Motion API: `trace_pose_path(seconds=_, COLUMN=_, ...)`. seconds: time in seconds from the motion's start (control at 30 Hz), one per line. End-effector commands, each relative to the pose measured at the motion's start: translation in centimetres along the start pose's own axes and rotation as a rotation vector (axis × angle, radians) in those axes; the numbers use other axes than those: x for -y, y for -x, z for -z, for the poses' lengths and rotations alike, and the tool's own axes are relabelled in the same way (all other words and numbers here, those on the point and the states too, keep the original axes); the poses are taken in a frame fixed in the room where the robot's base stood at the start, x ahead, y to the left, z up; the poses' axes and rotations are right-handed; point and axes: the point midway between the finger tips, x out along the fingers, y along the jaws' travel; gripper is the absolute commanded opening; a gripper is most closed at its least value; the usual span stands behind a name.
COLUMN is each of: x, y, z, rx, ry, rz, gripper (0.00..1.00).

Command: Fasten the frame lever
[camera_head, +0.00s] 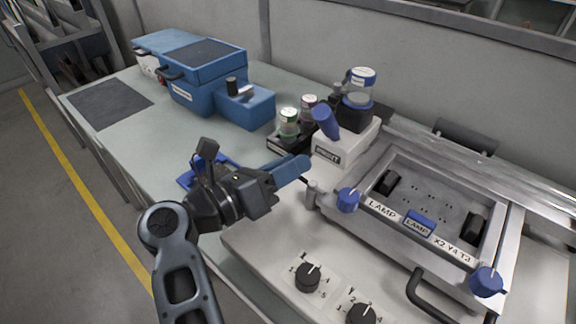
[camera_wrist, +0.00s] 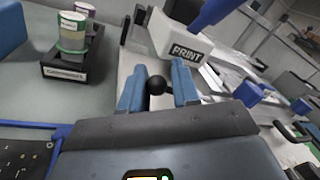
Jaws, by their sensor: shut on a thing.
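My gripper (camera_head: 291,168) reaches in from the left to the near left corner of the metal frame (camera_head: 400,222). In the wrist view its two blue fingers stand on either side of a black ball knob (camera_wrist: 156,85), and the gripper is shut on it. I take the knob for the end of the frame lever. In the head view the fingers hide the knob, and a thin dark rod runs from them toward a short metal post (camera_head: 312,194) beside the frame. A blue knob (camera_head: 348,201) sits on the frame's left corner, another (camera_head: 487,282) on its right.
A white PRINT block (camera_head: 328,152) with a slanted blue handle (camera_head: 326,122) stands close behind the fingers. Left of it is a black holder with ink jars (camera_head: 289,122). A blue machine (camera_head: 205,80) stands at the back. Black dials (camera_head: 308,277) are in front.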

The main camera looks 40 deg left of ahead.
Motion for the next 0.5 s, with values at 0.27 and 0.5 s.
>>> trace_pose_path(seconds=0.27, x=-0.09, y=-0.13, z=0.63, rx=-0.009, ry=0.006, rz=0.001, gripper=0.53)
trace_pose_path(seconds=0.5, x=-0.06, y=0.0, z=0.34, rx=-0.004, ry=0.003, rz=0.0, gripper=0.53)
